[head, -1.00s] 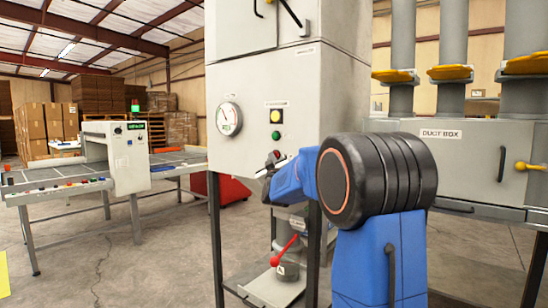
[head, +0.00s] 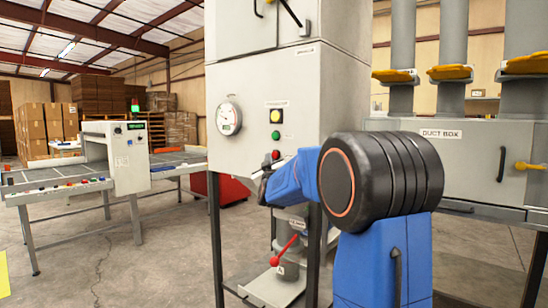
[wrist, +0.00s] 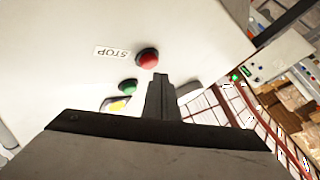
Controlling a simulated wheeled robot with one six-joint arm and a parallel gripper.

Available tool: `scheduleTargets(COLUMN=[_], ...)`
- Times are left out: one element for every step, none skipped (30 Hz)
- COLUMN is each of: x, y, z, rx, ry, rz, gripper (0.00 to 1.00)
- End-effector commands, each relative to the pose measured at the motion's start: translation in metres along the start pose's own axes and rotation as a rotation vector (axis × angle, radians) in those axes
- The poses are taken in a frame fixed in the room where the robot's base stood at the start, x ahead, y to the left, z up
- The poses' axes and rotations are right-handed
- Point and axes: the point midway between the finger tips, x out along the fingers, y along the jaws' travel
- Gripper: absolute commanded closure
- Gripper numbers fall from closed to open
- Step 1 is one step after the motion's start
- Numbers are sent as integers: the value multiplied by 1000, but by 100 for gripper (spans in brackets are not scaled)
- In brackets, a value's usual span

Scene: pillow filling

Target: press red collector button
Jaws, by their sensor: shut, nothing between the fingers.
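The red button (head: 276,155) is the lowest in a column on the front of the grey cabinet (head: 255,90). It also shows in the wrist view (wrist: 147,58), beside a label reading STOP. My gripper (wrist: 160,78) is shut and empty. Its tips appear just below the red button in the wrist view, with the button fully visible; I cannot tell the exact gap. In the head view my blue arm reaches to the panel from the right, and the fingertips are hard to make out. A green button (head: 276,135) and a yellow lamp (head: 276,116) sit above the red one.
A round gauge (head: 228,117) is on the cabinet's left side. A red-handled valve (head: 285,250) stands below. The duct box (head: 450,160) is at right and a conveyor table (head: 75,190) at left.

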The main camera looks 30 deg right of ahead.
Motion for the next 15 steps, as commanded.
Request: scheduleTargets(x=[-2, -3, -6, -7, -9, -12, -13, -15, -17, -19, -20, -23, -24, -26, -28], y=[-2, -3, -4, -6, -7, -9, -10, -11, -12, -13, -15, -17, -18, -20, -21], z=[-2, -3, -4, -6, -7, -9, -10, -12, -13, -14, -16, -17, -18, -20, -21], rx=[0, 1, 1, 1, 1, 1, 1, 1, 1, 1, 1, 1, 1, 1, 1], ry=[1, 1, 1, 1, 1, 2, 2, 1, 1, 2, 2, 2, 1, 1, 1], rz=[0, 0, -1, -1, -1, -1, -1, -1, 0, 0, -1, -1, -1, -1, -2], gripper=[100, 100, 100, 100, 100, 100, 100, 100, 100, 100, 100, 100, 100, 100, 100])
